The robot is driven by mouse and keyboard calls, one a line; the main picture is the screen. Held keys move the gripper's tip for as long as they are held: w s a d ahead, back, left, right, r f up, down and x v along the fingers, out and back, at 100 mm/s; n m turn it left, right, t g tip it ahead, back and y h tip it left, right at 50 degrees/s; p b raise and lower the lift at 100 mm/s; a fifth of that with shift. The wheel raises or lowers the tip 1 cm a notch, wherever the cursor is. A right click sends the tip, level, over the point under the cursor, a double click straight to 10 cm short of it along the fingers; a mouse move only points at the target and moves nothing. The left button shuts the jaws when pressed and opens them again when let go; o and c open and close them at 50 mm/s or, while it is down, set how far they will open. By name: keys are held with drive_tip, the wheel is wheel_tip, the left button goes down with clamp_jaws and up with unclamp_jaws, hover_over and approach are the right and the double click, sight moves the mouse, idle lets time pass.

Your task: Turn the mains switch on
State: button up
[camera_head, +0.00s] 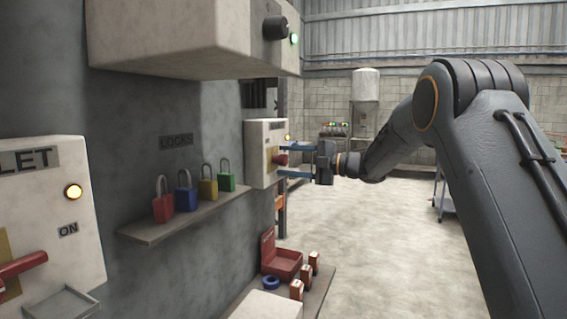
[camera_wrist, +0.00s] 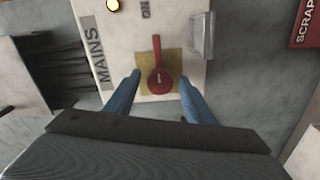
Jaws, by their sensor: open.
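The mains switch box (camera_head: 258,170) is a pale box on the grey wall, with its lettered MAINS plate (camera_wrist: 95,52) in the wrist view. Its red switch handle (camera_head: 281,159) sits on a yellow plate (camera_wrist: 174,60). In the wrist view the red handle (camera_wrist: 156,50) points up the picture from its round hub, toward the edge with the small ON label (camera_wrist: 146,10). My gripper (camera_head: 284,161) is open, its blue fingers apart on either side of the handle. The wrist view shows the gripper (camera_wrist: 160,78) straddling the hub, with gaps on both sides.
A lit yellow lamp (camera_wrist: 113,5) is on the mains box. Left of it, a shelf (camera_head: 150,231) holds several coloured padlocks (camera_head: 208,188). An outlet box (camera_head: 62,200) is nearer left; a large box (camera_head: 190,40) overhangs above.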

drive_tip(key=b+v, duration=0.1)
drive_tip(key=v, duration=0.5)
drive_tip(key=shift+d, duration=0.1)
drive_tip(key=w+d+f+m+t+h, duration=0.2)
drive_tip(key=d+f+m+t+h, duration=0.65)
drive_tip(key=m, duration=0.55)
drive_tip(key=s+d+f+m+g+h, duration=0.4)
drive_tip(key=s+d+f+m+h, duration=0.35)
drive_tip(key=s+f, duration=0.3)
drive_tip(key=s+f+m+g, duration=0.2)
drive_tip(key=s+f+g, duration=0.1)
drive_tip(key=s, duration=0.8)
drive_tip(key=s+f+m+g, duration=0.3)
drive_tip(key=s+f+g, duration=0.1)
drive_tip(key=s, duration=0.8)
drive_tip(key=s+f+m+g+h, duration=0.1)
drive_tip(key=s+f+m+g, duration=0.1)
drive_tip(key=s+f, duration=0.4)
drive_tip(key=s+d+g, duration=0.1)
drive_tip(key=s, duration=0.4)
drive_tip(key=shift+s+m, duration=0.3)
drive_tip(key=shift+m, duration=0.05)
